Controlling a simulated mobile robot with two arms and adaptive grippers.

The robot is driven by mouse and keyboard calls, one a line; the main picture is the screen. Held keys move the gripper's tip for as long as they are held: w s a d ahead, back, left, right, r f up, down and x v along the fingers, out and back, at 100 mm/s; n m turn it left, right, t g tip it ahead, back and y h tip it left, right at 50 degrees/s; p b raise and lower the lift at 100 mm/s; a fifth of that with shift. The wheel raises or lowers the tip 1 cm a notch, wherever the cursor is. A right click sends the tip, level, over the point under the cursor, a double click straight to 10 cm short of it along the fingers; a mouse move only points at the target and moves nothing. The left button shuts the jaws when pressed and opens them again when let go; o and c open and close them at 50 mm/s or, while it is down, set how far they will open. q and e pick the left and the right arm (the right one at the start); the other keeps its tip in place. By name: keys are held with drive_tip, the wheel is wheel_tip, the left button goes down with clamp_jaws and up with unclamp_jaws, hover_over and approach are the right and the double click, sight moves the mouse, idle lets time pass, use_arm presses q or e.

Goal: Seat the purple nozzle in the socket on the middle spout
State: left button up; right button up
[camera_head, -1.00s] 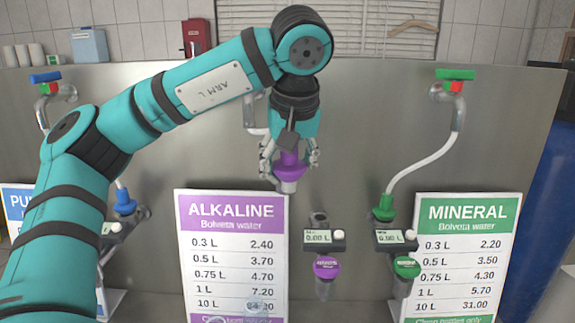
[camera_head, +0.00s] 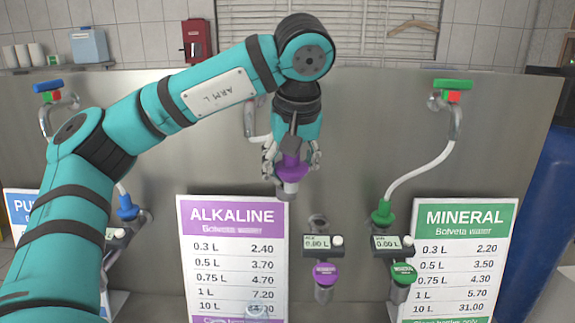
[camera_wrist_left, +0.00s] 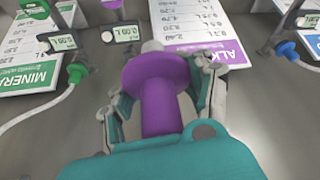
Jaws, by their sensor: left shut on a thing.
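My left gripper (camera_head: 291,175) is shut on the purple nozzle (camera_head: 293,164). The nozzle points down, its pale grey tip free in the air. In the left wrist view the nozzle (camera_wrist_left: 157,82) sits between the two fingers. The middle spout (camera_head: 324,272) has a small display and a purple tap. In the wrist view I cannot make out the socket. My right gripper is not in view.
The purple ALKALINE sign (camera_head: 232,255) stands below and left of the nozzle. A green nozzle with a white hose (camera_head: 420,169) is at the right spout, a blue nozzle (camera_head: 127,207) at the left. The green MINERAL sign (camera_head: 462,255) stands at right. The steel panel stands behind.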

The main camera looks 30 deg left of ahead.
sight(299, 158)
use_arm(q)
drive_tip(key=shift+w+a+p, duration=0.45)
drive_tip(key=shift+w+p, duration=0.55)
drive_tip(key=shift+w, duration=2.05)
drive_tip(key=shift+w+a+p, duration=0.5)
drive_tip(key=shift+w+p, duration=0.55)
drive_tip(key=shift+w, duration=2.05)
drive_tip(key=shift+w+a+p, duration=0.45)
drive_tip(key=shift+w+p, duration=0.55)
drive_tip(key=shift+w, duration=2.05)
drive_tip(key=shift+f, duration=0.1)
drive_tip(key=shift+f+b, duration=3.7)
drive_tip(key=shift+f, duration=4.85)
